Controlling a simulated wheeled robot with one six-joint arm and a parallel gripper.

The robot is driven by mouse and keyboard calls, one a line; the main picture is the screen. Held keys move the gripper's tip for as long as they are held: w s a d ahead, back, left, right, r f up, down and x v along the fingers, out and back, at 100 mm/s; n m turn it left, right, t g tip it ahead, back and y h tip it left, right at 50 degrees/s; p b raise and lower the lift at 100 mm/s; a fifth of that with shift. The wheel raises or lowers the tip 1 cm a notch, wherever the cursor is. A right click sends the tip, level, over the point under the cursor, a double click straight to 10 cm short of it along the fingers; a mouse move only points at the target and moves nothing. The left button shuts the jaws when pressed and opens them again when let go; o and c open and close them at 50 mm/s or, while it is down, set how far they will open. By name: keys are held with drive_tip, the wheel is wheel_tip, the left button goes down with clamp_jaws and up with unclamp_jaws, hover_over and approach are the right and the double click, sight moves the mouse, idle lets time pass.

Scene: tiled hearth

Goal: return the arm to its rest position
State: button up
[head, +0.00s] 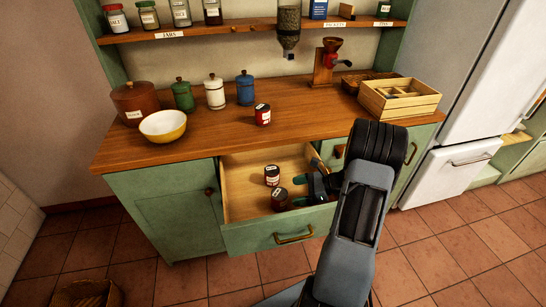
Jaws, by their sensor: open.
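My arm (352,220) reaches from the bottom of the head view up and over the open drawer of the green cabinet. My gripper (298,192) is open, with its dark fingers pointing left inside or just above the drawer (240,205). Nothing shows between the fingers. I cannot tell whether a finger touches the nearer can.
A shelf (250,28) hangs above. A white fridge (470,75) stands right. Tiled floor at right is clear.

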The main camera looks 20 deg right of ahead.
drive_tip(key=s+a+r+n+g+h+p, duration=0.1)
drive_tip(key=s+a+r+n+h+p, duration=0.2)
drive_tip(key=r+n, duration=0.5)
drive_tip(key=s+a+r+n+g+h+p, duration=0.1)
drive_tip(key=s+a+r+n+h+p, duration=0.2)
drive_tip(key=s+a+r+n+h, duration=0.2)
drive_tip(key=s+a+r+n+h+p, duration=0.3)
drive_tip(key=a+r+n, duration=0.5)
drive_tip(key=r+n, duration=0.3)
drive_tip(key=shift+s+a+r+g+h+p, duration=0.25)
drive_tip(key=shift+s+r+g+h+p, duration=0.2)
drive_tip(key=shift+s+r, duration=0.6)
drive_tip(key=shift+w+r, duration=0.15)
drive_tip(key=shift+w, duration=0.1)
drive_tip(key=shift+c, duration=0.2)
